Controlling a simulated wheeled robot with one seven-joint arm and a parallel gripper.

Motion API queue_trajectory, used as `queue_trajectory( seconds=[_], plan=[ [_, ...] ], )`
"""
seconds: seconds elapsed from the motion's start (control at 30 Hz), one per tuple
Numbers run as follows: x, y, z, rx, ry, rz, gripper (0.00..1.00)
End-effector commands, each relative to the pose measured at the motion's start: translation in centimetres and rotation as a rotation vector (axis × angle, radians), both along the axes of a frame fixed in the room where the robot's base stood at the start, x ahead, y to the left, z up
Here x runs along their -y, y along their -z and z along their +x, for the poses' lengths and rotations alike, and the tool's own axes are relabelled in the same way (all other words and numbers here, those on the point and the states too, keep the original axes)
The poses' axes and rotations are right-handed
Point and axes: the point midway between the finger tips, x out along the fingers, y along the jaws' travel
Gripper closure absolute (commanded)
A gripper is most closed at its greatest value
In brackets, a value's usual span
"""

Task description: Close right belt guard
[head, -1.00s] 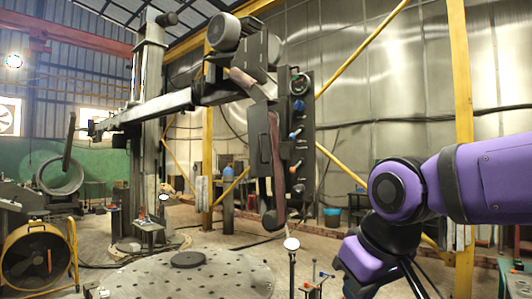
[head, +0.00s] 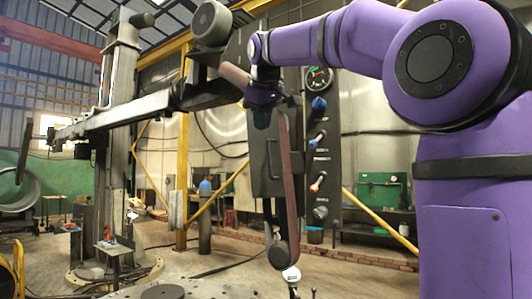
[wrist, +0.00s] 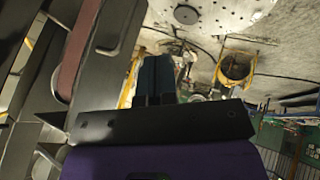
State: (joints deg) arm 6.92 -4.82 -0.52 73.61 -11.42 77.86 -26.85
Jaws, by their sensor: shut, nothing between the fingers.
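A dark grey plate with a handle (head: 262,165) hangs beside the brown abrasive belt (head: 285,185) on the boom's machine head. It looks like a belt guard; I cannot tell whether it is the right one or how far it stands open. My gripper (head: 262,118) is shut and empty, pointing down over the plate's upper edge in the head view. It shows in the wrist view (wrist: 155,72) too. Contact with the plate is unclear.
A control panel (head: 319,150) with a gauge and knobs stands right of the belt. The long boom (head: 120,122) reaches left to a column. The round perforated table (head: 165,291) lies below. My arm covers the upper right of the head view.

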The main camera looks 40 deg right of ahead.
Motion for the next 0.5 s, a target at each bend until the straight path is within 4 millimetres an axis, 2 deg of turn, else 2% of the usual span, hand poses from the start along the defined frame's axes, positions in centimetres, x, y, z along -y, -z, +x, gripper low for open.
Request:
queue_trajectory(
  seconds=[0.17, 0.5],
  plan=[
    [0.5, 0.7, 0.8, -0.002, -0.001, -0.005, 1.0],
    [2.0, 5.7, 3.8, -0.002, 0.0, -0.005, 1.0]
  ],
)
